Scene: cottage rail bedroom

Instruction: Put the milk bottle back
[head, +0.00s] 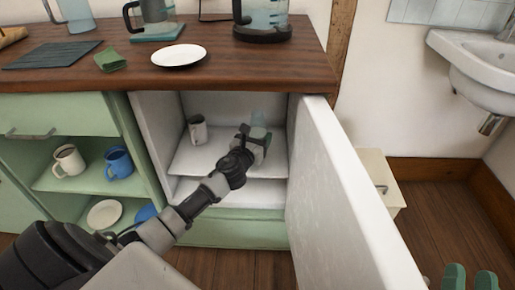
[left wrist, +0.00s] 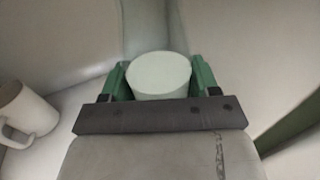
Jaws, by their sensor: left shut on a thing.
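The milk bottle shows as a pale round top (left wrist: 160,75) between the green fingers of my left gripper (left wrist: 160,84) in the left wrist view. My left gripper is shut on it. In the head view the left gripper (head: 256,140) is inside the open white fridge compartment (head: 180,186), over its upper shelf (head: 190,157). The gripper and arm hide most of the bottle there, so I cannot tell whether its base touches the shelf. My right gripper (head: 470,278) is at the bottom right corner, its two green fingers apart and nothing seen between them.
A white mug (head: 197,130) stands on the shelf left of the gripper; it also shows in the left wrist view (left wrist: 25,108). The fridge door (head: 350,190) is swung open on the right. A wooden counter (head: 225,68) runs above.

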